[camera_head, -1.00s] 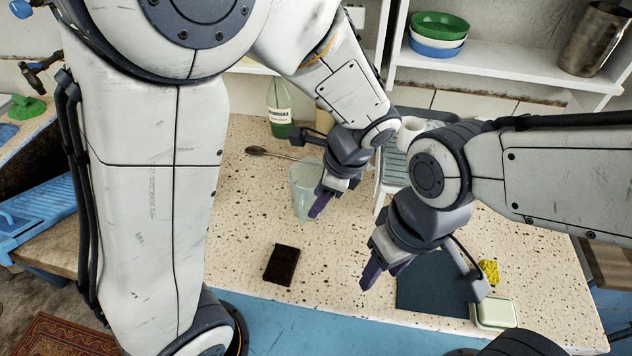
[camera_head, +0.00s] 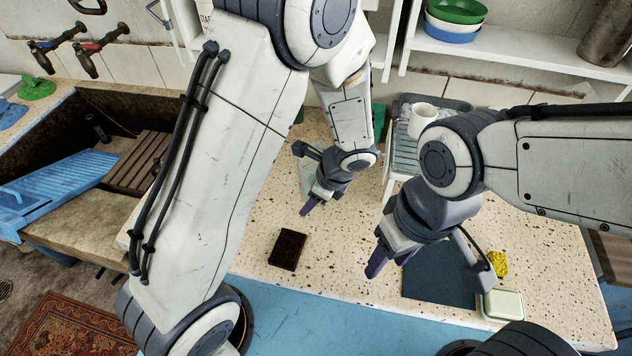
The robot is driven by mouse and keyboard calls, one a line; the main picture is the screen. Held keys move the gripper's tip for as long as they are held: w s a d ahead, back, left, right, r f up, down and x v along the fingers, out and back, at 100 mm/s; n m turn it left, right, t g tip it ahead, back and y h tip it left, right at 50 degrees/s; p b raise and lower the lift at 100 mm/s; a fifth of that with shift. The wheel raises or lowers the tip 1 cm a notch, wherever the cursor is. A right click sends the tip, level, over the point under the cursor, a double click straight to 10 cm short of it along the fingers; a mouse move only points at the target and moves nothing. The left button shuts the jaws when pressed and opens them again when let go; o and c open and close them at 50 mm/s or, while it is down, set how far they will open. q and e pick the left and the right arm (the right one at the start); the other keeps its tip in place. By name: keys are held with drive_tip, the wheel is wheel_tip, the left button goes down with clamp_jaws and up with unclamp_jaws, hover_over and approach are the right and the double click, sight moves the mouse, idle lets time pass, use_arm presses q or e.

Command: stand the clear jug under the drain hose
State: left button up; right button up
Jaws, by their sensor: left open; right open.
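The clear jug (camera_head: 305,176) is a pale, see-through vessel on the speckled worktop, partly hidden by my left gripper. My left gripper (camera_head: 316,200) is open and points down at the jug's right side, overlapping it in the picture. I cannot tell whether the fingers touch the jug or reach around it. My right gripper (camera_head: 388,258) is open and empty, over the worktop just left of the dark mat. The stone trough (camera_head: 55,215) is at the left, with a slatted wooden board in it. I cannot make out the drain hose.
A dark brown block (camera_head: 288,249) lies in front of the jug. A white mug (camera_head: 421,119) stands on the grey dish rack (camera_head: 400,158). A dark mat (camera_head: 440,280), yellow sponge (camera_head: 498,263) and pale green box (camera_head: 502,305) lie right. A blue washboard (camera_head: 60,185) leans at the trough.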

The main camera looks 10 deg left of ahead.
use_arm(q)
clamp_jaws()
idle(1.5)
